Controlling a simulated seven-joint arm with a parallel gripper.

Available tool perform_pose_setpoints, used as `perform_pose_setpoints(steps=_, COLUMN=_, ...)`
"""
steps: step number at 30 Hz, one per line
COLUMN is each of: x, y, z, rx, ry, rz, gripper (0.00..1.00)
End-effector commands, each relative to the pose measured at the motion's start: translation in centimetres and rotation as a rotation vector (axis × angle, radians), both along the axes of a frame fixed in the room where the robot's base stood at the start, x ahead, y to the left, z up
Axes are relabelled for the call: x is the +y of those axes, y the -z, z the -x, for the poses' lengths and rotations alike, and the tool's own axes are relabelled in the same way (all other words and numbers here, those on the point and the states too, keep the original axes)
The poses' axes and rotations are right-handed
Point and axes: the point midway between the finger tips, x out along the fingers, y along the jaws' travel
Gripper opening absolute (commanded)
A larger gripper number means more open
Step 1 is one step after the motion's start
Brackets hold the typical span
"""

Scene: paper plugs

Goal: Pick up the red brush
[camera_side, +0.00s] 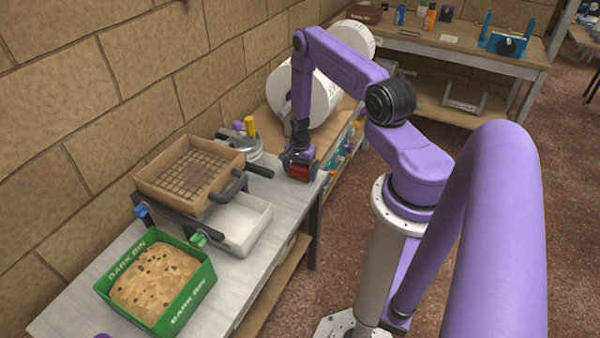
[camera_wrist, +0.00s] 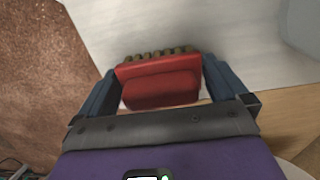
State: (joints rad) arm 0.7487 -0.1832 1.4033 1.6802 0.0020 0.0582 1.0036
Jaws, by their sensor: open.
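The red brush (camera_wrist: 160,82) lies on the grey table near its edge, with a row of tan bristle tufts along its far side in the wrist view. It also shows in the side view (camera_side: 299,172) under the end of my arm. My gripper (camera_wrist: 160,78) is open, with one dark blue finger on the left and one on the right of the brush. The brush sits between the fingers. Whether the fingers touch it, I cannot tell. In the side view my gripper (camera_side: 299,160) is low over the table's far right corner.
The grey table (camera_side: 90,270) carries a green bark bin (camera_side: 200,285), a brown sieve tray (camera_side: 165,185) and a pale tray (camera_side: 262,222) beneath it. A metal pot (camera_side: 250,145) with coloured handles stands left of my gripper. A white drum (camera_side: 322,95) is behind.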

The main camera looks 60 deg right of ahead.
Motion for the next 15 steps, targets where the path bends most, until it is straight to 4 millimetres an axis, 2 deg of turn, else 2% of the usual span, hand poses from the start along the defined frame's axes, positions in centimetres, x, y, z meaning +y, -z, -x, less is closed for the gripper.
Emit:
perform_pose_setpoints(steps=5, x=-0.01, y=-0.01, z=-0.02, rx=0.000, ry=0.000, rz=0.000, gripper=1.00)
perform_pose_setpoints(steps=9, x=0.00, y=-0.01, z=-0.02, rx=0.000, ry=0.000, rz=0.000, gripper=0.58)
perform_pose_setpoints(steps=15, x=0.02, y=0.02, z=0.00, rx=0.000, ry=0.000, rz=0.000, gripper=0.58)
